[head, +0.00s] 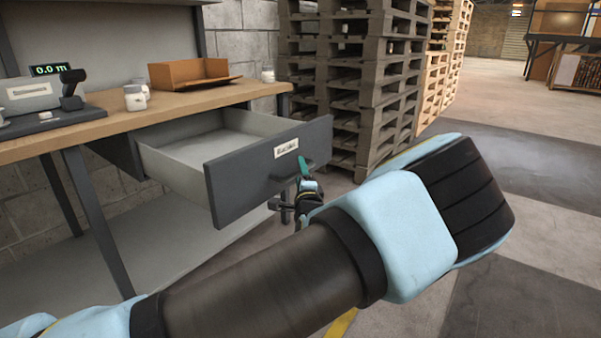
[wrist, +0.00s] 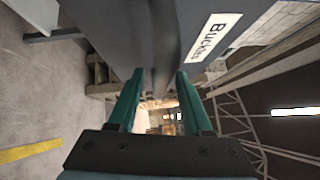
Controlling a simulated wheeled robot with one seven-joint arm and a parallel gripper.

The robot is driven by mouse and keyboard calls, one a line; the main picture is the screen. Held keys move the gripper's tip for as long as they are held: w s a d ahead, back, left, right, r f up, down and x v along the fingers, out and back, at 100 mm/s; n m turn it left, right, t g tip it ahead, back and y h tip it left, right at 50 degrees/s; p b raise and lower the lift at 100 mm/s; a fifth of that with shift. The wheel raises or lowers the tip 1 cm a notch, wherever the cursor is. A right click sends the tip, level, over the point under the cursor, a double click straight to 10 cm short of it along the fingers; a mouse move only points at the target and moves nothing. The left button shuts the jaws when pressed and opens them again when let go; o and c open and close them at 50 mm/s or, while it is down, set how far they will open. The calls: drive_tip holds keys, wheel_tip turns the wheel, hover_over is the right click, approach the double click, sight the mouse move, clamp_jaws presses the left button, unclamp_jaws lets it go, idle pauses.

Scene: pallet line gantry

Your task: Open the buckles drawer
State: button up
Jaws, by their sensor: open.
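The buckles drawer (head: 255,180) is a dark grey drawer under the workbench, pulled well out, with its pale, empty-looking inside showing. Its white label (head: 286,148) reads "Buckles" and also shows in the wrist view (wrist: 215,37). The dark bar handle (wrist: 166,35) runs down the front and lines up between my fingers in the wrist view. My gripper (wrist: 160,75) has two teal fingers, open, close to the drawer front at the handle. In the head view my gripper (head: 303,168) is small and partly hidden by my wrist; whether the fingers touch the handle I cannot tell.
The wooden benchtop (head: 110,125) holds a cardboard tray (head: 190,72), white jars (head: 135,97) and a scale (head: 35,95). Stacked grey pallets (head: 350,80) stand close behind the drawer's right end. Open floor (head: 530,190) lies to the right.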

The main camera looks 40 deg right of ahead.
drive_tip(key=v, duration=1.1)
drive_tip(key=shift+p, duration=0.4)
drive_tip(key=shift+w+f, duration=0.1)
